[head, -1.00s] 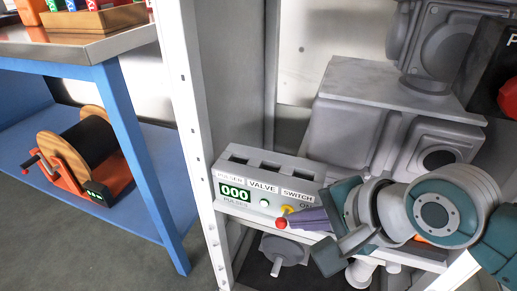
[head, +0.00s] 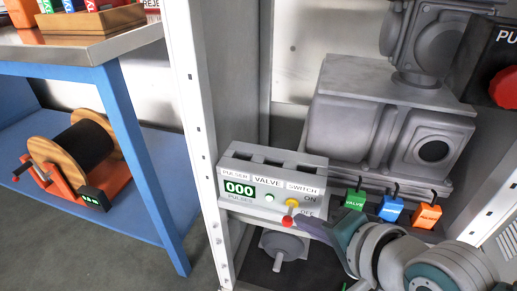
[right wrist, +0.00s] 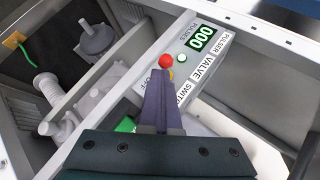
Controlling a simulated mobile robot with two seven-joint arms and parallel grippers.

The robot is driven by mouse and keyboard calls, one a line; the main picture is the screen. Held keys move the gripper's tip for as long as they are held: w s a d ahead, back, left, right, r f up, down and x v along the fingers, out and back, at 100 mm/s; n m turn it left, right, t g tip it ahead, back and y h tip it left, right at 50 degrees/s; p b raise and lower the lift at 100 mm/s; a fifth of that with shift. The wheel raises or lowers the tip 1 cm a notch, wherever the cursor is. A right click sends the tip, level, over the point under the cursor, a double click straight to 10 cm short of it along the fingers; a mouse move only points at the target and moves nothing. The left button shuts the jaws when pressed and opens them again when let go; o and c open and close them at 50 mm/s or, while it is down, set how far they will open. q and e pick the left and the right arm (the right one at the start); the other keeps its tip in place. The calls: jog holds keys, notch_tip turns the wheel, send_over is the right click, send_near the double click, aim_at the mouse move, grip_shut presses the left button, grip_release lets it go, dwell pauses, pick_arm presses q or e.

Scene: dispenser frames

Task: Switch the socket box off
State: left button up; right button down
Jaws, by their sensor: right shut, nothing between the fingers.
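The grey socket box (head: 262,205) stands on the cabinet shelf, with PULSER, VALVE and SWITCH labels and a green 000 display. Its switch lever has a yellow base (head: 291,204) and a red ball tip (head: 288,221). The ball sits below the base, with ON and OFF printed to the right. A small round indicator (head: 269,197) looks pale green. My right gripper (head: 303,223) is shut and empty, its tips close beside the red ball. In the right wrist view the shut fingertips (right wrist: 163,75) are just below the red ball (right wrist: 166,61); contact is unclear. My left gripper is not in view.
Green (head: 355,199), blue (head: 390,207) and orange (head: 427,215) tagged plugs hang right of the box. Grey machinery (head: 390,125) stands behind. A white cabinet post (head: 195,130) is at left. A red button (head: 505,88) is at upper right.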

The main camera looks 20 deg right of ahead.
jog(key=shift+s+a+f+n+t+h+b, duration=0.1)
jog(key=shift+f+n+t+h+b, duration=0.1)
jog(key=shift+f+n+t+b, duration=0.3)
jog(key=shift+s+a+f+n+t+h+b, duration=0.1)
jog(key=shift+f+t+h+b, duration=0.15)
jog(key=shift+t+b, duration=0.45)
jog(key=shift+r+p, duration=0.8)
jog(key=shift+p, duration=0.15)
